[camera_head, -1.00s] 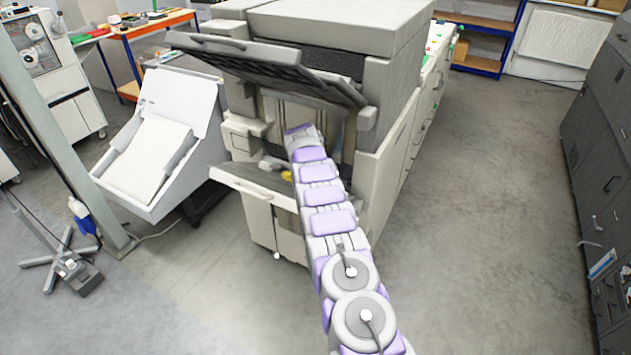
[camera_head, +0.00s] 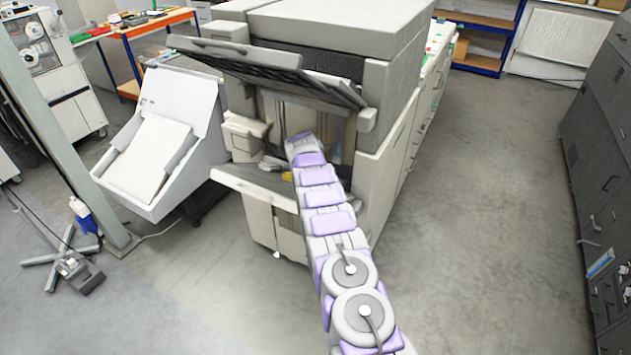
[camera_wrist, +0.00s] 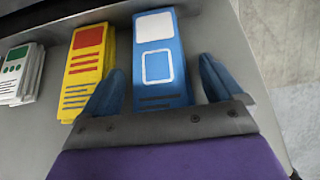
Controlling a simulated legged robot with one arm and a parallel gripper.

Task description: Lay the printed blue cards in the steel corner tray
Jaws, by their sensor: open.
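The printed blue cards (camera_wrist: 159,98) lie as a neat stack in the wrist view, with white panels and dark lines on the top card. My gripper (camera_wrist: 161,70) is open. Its two blue fingers stand apart on either side of the lower part of the stack; I cannot tell whether they touch it. In the head view my arm reaches into the open front of a large grey machine (camera_head: 345,28), and my gripper is hidden there. I cannot make out the steel corner tray in either view.
A yellow card stack (camera_wrist: 86,68) lies close left of the blue one, with a white and green stack (camera_wrist: 20,75) farther left. All rest on a grey surface (camera_wrist: 55,20) with an edge at right. The machine's raised dark flap (camera_head: 265,65) hangs above my arm.

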